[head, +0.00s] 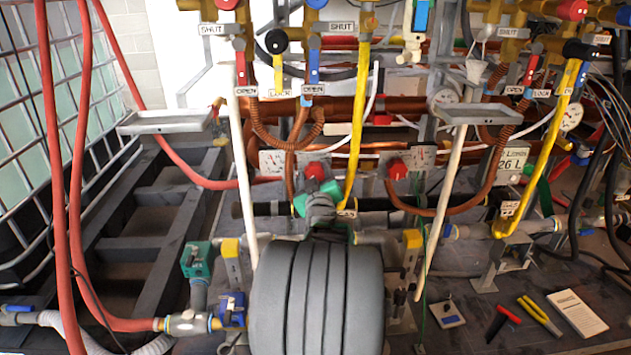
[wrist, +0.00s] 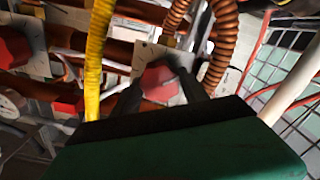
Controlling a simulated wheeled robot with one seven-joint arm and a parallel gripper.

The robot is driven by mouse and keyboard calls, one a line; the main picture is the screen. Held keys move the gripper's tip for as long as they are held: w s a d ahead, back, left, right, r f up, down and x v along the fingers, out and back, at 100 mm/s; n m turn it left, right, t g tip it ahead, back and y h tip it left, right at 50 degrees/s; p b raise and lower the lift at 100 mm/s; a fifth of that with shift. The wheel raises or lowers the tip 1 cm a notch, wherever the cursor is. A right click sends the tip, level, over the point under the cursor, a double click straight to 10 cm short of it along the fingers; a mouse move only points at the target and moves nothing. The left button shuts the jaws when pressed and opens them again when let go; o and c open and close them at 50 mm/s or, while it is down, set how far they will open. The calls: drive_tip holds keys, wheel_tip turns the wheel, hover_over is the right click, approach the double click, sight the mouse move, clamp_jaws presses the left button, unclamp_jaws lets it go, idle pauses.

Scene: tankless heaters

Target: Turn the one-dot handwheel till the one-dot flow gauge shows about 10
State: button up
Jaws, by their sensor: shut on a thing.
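A red handwheel (head: 316,170) sits on a white gauge plate (head: 272,162) in the middle of the head view. My gripper (head: 319,180), with its green body, is at this handwheel. In the wrist view the dark fingers (wrist: 165,85) stand on either side of the red handwheel (wrist: 160,77), shut on it. The dot marks and needle readings are too small to tell.
A yellow hose (head: 358,110) hangs just right of my gripper, and copper coiled hoses (head: 300,125) hang above. White pipes (head: 242,150) stand on both sides. Metal trays (head: 165,120) stick out at left and right. Pliers (head: 540,315) and a paper (head: 577,312) lie on the bench.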

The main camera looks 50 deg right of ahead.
drive_tip(key=o, duration=1.1)
drive_tip(key=p+v, duration=0.2)
drive_tip(key=v, duration=0.6)
